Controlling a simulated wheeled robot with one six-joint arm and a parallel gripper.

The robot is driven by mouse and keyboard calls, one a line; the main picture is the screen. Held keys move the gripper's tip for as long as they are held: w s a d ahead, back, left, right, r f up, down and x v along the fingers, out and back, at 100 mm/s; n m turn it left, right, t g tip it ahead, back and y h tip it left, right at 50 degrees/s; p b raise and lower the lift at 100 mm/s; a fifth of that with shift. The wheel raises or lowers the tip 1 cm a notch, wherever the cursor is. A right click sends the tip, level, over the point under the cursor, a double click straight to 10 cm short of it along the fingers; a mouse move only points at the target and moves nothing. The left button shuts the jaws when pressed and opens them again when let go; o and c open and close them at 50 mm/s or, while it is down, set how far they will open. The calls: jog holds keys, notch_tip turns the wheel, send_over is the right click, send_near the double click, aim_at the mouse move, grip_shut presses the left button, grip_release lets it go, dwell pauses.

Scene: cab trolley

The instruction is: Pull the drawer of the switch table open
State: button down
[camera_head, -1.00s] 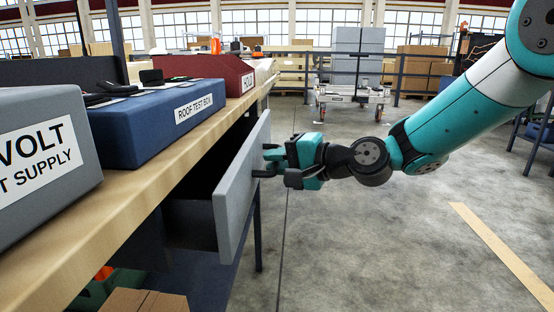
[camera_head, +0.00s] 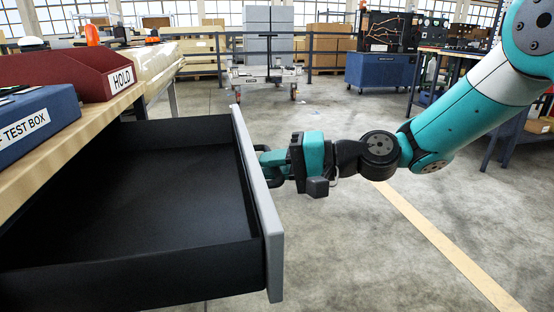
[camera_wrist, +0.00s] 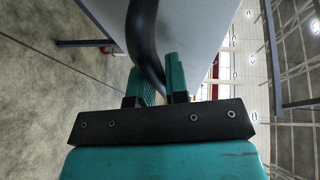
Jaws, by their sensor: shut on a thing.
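The drawer (camera_head: 130,262) of the switch table (camera_head: 70,140) stands far out from under the wooden top, and its dark inside looks empty. Its grey front panel (camera_head: 258,205) faces my arm on the right. My gripper (camera_head: 273,164) is at the outer side of that panel, shut on the dark curved handle (camera_wrist: 146,45). In the wrist view the handle passes between the two teal fingers (camera_wrist: 160,85), with the grey panel (camera_wrist: 190,25) behind it. The fingertips are partly hidden in the head view.
A red HOLD bin (camera_head: 75,75) and a blue test box (camera_head: 35,122) stand on the tabletop. A grey trolley (camera_head: 265,74) stands behind, near a railing. A blue cabinet (camera_head: 382,72) and another bench (camera_head: 500,95) are at the back right. The floor right of the drawer is clear.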

jog(key=shift+d, duration=0.1)
jog(key=c, duration=1.1)
grip_release()
jog(key=shift+c, duration=0.2)
jog(key=p+v, duration=0.4)
jog(key=v, duration=1.3)
jog(key=shift+d+p, duration=0.15)
jog(key=shift+p, duration=0.2)
jog(key=shift+r, duration=0.15)
